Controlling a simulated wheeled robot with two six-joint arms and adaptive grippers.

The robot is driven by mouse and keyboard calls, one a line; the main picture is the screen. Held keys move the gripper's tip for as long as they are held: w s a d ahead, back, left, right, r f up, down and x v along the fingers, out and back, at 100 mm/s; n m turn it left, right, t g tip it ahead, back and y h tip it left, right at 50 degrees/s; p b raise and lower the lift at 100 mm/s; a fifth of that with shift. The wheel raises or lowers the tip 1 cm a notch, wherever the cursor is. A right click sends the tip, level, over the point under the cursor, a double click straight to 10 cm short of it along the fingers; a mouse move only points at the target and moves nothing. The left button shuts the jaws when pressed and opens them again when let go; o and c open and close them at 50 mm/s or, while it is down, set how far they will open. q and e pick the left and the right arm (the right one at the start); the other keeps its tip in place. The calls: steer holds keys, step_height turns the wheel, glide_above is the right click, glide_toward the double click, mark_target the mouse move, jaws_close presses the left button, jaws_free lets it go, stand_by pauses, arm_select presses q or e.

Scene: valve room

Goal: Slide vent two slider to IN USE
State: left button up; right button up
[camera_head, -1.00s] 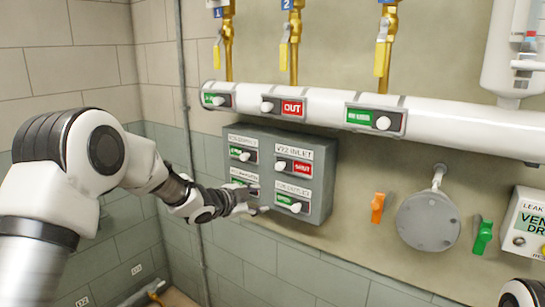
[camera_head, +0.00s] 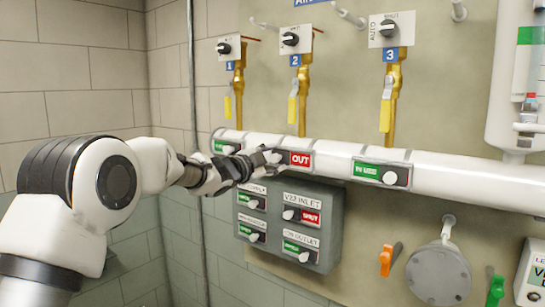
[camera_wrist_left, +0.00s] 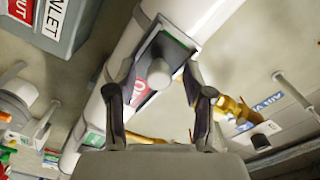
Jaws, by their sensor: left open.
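The vent two slider is on the white pipe below valve 2, and its red OUT label (camera_head: 301,159) shows. In the head view its knob is largely hidden by my left gripper (camera_head: 273,157), which is at the slider's left end. In the left wrist view, a pale round knob (camera_wrist_left: 158,82) shows between the open fingers of my left gripper (camera_wrist_left: 158,68), with part of the red label (camera_wrist_left: 140,92) beside it. I cannot tell whether the fingers touch the knob. My right gripper is out of view.
A slider with a green label (camera_head: 367,170) is to the right on the white pipe (camera_head: 335,157), and another green label (camera_head: 224,147) is to the left. A grey panel (camera_head: 327,235) with several sliders is below. Yellow-handled valves (camera_head: 293,108) hang above the pipe.

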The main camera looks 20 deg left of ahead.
mark_target(302, 160)
arm_select(q)
steer(key=shift+f, duration=0.1)
jaws_close()
steer(key=shift+s+d+f+b, duration=0.1)
steer(key=shift+d+b, duration=0.3)
steer(key=d+b, duration=0.1)
steer(key=s+d, duration=0.1)
steer(key=d, duration=0.1)
steer(key=s+d+b, duration=0.1)
steer(key=d, duration=0.1)
steer(key=shift+d+b, duration=0.15)
steer(key=shift+b, duration=0.2)
steer(key=shift+w, duration=0.1)
jaws_free()
steer(key=shift+d, duration=0.2)
